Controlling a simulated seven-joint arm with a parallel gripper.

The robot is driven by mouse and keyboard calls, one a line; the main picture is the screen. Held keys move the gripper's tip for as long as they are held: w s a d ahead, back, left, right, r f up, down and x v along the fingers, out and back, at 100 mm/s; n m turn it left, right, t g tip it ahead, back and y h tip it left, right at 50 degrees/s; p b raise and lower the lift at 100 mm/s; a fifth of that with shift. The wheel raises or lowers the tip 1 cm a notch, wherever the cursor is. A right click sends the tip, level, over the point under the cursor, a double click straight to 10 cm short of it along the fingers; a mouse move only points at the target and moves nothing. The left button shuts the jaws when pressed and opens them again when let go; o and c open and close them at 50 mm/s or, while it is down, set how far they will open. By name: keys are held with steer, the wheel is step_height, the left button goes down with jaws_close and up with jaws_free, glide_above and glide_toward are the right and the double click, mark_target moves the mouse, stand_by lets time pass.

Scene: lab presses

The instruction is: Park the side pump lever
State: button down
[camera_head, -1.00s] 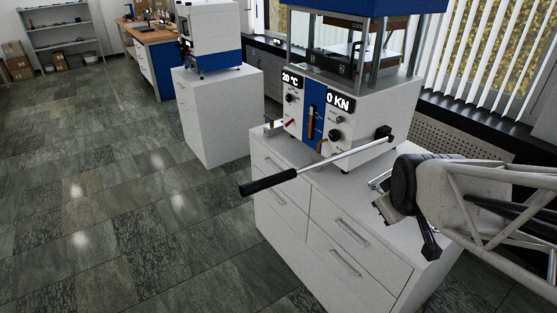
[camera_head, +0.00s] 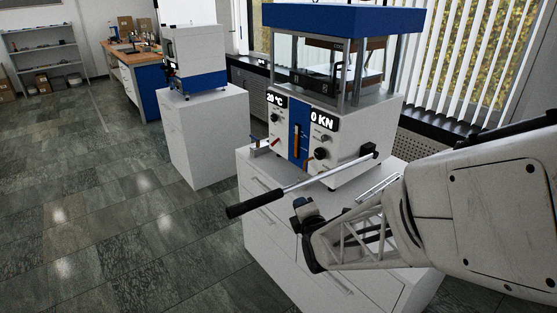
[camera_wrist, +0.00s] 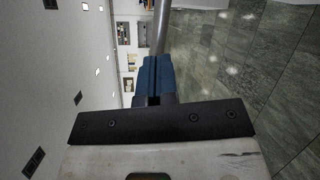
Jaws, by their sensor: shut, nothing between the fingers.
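The side pump lever is a metal rod (camera_head: 318,180) with a long black grip (camera_head: 250,205). It slants down to the left from a black pivot (camera_head: 368,150) on the right side of the white and blue press (camera_head: 345,148). My gripper (camera_head: 302,206) is just below the rod in the head view, between grip and pivot. In the wrist view its blue fingers (camera_wrist: 157,76) are shut with nothing held, and a grey rod (camera_wrist: 161,28) shows just beyond their tips. I cannot tell whether the fingers touch it.
The press stands on a white drawer cabinet (camera_head: 262,225) with bar handles. A second press (camera_head: 195,58) stands on another white cabinet (camera_head: 205,135) to the left. A window with blinds is behind. The tiled floor (camera_head: 110,215) at left is clear.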

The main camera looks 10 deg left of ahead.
steer(key=s+a+f+n+t+y, duration=0.3)
steer(key=s+a+f+n+y, duration=0.15)
steer(key=a+f+n, duration=0.35)
steer(key=s+a+f+n+t+y, duration=0.2)
steer(key=s+a+f+n+y, duration=0.2)
steer(key=s+n, duration=0.5)
step_height(320, 180, down, 2)
steer(key=y, duration=0.2)
steer(key=shift+y, duration=0.35)
steer(key=shift+a, duration=0.1)
steer(key=s+d+r+x, duration=0.1)
steer(key=r+x, duration=0.1)
steer(key=x, duration=1)
steer(key=shift+d+r, duration=0.15)
steer(key=shift+d, duration=0.05)
